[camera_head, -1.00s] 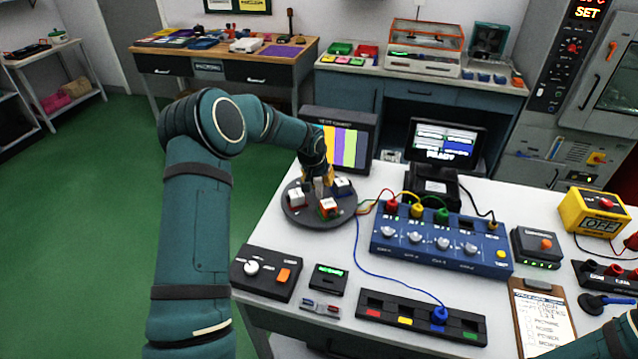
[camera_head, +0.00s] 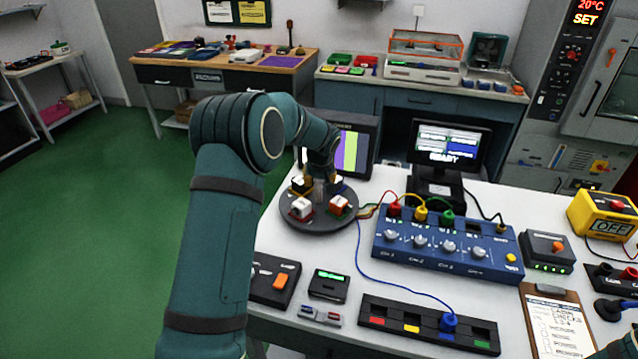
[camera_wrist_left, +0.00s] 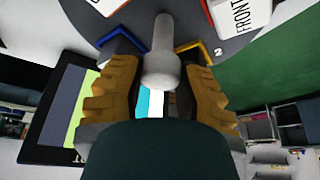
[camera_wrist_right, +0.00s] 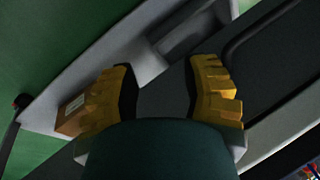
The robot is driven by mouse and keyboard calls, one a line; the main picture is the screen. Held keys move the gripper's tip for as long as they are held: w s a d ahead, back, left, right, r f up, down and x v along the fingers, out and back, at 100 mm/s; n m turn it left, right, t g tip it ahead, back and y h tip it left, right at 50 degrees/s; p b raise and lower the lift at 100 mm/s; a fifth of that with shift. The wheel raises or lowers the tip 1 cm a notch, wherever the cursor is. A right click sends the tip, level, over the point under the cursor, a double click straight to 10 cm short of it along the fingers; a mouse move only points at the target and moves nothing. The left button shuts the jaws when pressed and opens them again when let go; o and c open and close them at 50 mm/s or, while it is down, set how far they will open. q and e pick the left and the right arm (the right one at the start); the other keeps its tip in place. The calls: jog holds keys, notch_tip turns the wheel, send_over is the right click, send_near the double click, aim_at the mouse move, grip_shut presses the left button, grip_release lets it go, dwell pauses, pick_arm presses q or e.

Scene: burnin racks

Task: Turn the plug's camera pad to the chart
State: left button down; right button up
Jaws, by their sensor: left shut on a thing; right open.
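The round dark turntable plug (camera_head: 352,222) carries several small pads. A white-and-red pad (camera_head: 300,208) sits front left, a white-and-orange pad (camera_head: 338,206) front right; yellow and blue pads sit behind, partly hidden. My left gripper (camera_head: 320,178) is over the turntable, shut on its grey central post (camera_wrist_left: 163,60). In the left wrist view a blue-edged pad (camera_wrist_left: 122,48) and a yellow-edged pad (camera_wrist_left: 196,50) flank the post, and a white pad (camera_wrist_left: 238,12) reads FRONT. The colour-bar chart screen (camera_head: 356,150) stands behind, partly covered by my arm. My right gripper (camera_wrist_right: 165,72) is open and empty.
A blue channel box (camera_head: 445,247) with plugged cables stands right of the turntable. A socket strip (camera_head: 425,325), a small display box (camera_head: 328,284) and a clipboard (camera_head: 560,325) lie in front. A READY monitor (camera_head: 447,147) stands behind.

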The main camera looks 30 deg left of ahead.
pick_arm(q)
jog(key=shift+n+g+b, duration=0.3)
jog(key=shift+n+b, duration=0.05)
jog(key=shift+n, duration=0.55)
jog(key=shift+n+g+y, duration=0.3)
jog(key=shift+n+y, duration=0.2)
jog(key=shift+n, duration=0.5)
jog(key=shift+n+g, duration=0.3)
jog(key=shift+n, duration=0.7)
jog(key=shift+n+g+y+p, duration=0.3)
jog(key=shift+n+g+p, duration=0.15)
jog(key=shift+n, duration=0.65)
jog(key=shift+s+a+f+n+g+p, duration=0.1)
jog(key=shift+n+g+p, duration=0.55)
jog(key=shift+n, duration=0.8)
jog(key=shift+n+g+p, duration=0.5)
jog(key=shift+n+p, duration=0.2)
jog(key=shift+n, duration=0.75)
jog(key=shift+n+g+h+p, duration=0.2)
jog(key=shift+n+g+p, duration=0.35)
jog(key=shift+n, duration=0.65)
jog(key=shift+n+g+h+p, duration=0.2)
jog(key=shift+n+g+p, duration=0.3)
jog(key=shift+n, duration=0.7)
jog(key=shift+f+n+g+h+p, duration=0.2)
jog(key=shift+n+h+p, duration=0.4)
jog(key=shift+n, duration=1.5)
